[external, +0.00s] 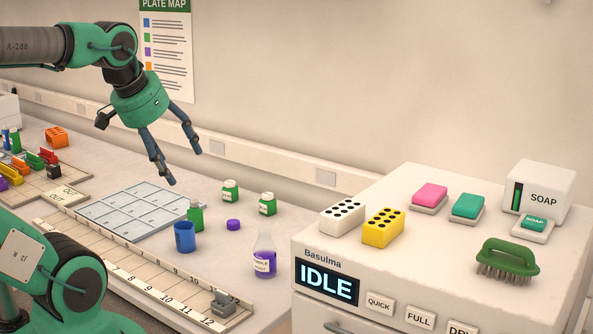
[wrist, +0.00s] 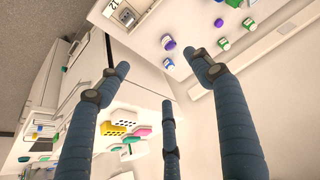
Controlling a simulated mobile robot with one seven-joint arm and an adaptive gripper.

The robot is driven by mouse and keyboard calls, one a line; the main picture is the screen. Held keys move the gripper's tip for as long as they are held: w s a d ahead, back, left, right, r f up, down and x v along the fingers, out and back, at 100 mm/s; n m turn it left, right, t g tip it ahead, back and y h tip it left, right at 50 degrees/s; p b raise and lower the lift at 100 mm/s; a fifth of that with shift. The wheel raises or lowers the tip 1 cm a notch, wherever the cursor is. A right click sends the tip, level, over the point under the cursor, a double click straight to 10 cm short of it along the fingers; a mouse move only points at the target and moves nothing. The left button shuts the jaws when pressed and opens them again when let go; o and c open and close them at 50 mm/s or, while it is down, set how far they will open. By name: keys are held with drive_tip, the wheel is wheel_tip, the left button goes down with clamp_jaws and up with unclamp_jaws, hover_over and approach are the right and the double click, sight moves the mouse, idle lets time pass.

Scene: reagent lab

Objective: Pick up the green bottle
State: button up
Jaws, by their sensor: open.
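A small green bottle (external: 195,216) stands on the bench beside the blue cup, at the near right corner of the gridded plate. Two squat green jars with white labels, one on the left (external: 230,191) and one on the right (external: 267,204), stand farther back. My gripper (external: 184,168) is open and empty, in the air above the bench, apart from the bottle. Its fingers also show in the wrist view (wrist: 163,76), with small green containers near the top; I cannot tell there which one is the bottle.
A blue cup (external: 184,237), a purple cap (external: 233,225) and a flask of purple liquid (external: 264,256) stand close by. A numbered rail (external: 150,284) runs along the front. The white appliance (external: 400,270) on the right carries sponges, soap and a brush.

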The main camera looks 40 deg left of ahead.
drive_tip(key=w+a+f+m+g+y+p, duration=0.25)
drive_tip(key=w+a+f+m, duration=0.2)
drive_tip(key=w+a, duration=0.35)
drive_tip(key=w+a+f+m+g+y+p, duration=0.15)
drive_tip(key=w+a+f+m+y, duration=0.35)
drive_tip(key=w, duration=0.5)
drive_tip(key=m+y+p, duration=0.1)
drive_tip(key=m+p, duration=0.3)
drive_tip(key=m, duration=0.7)
approach(196, 212)
drive_tip(key=v, duration=0.3)
drive_tip(key=shift+w+f+n, duration=0.1)
drive_tip(key=shift+f+n, duration=0.05)
drive_tip(key=shift+n, duration=0.1)
drive_tip(key=shift+b+x, duration=0.55)
drive_tip(key=shift+x, duration=3.7)
